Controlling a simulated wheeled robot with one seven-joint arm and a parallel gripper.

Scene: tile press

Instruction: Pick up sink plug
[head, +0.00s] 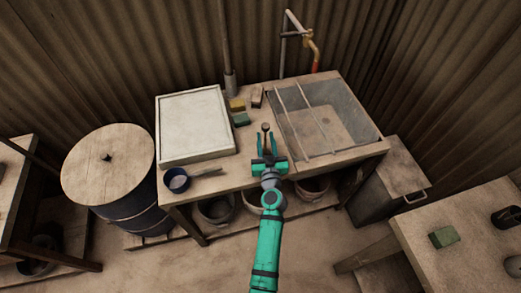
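A small dark round-topped piece (266,127), which looks like the sink plug, stands on the wooden strip just left of the sink basin. My gripper (266,136) reaches over the bench from the front, with its two teal fingers spread apart. The small piece shows between and just beyond the fingertips. I cannot tell whether the fingers are level with it or above it. Nothing is visibly held. The lower part of the piece is hard to make out at this size.
The sink basin (345,103) with two rods across it lies right of my gripper. A white framed tray (193,124) lies left. Yellow and green blocks (240,119) sit close behind the fingers. A blue cup (176,180) stands at the front left. A tap (312,50) rises behind.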

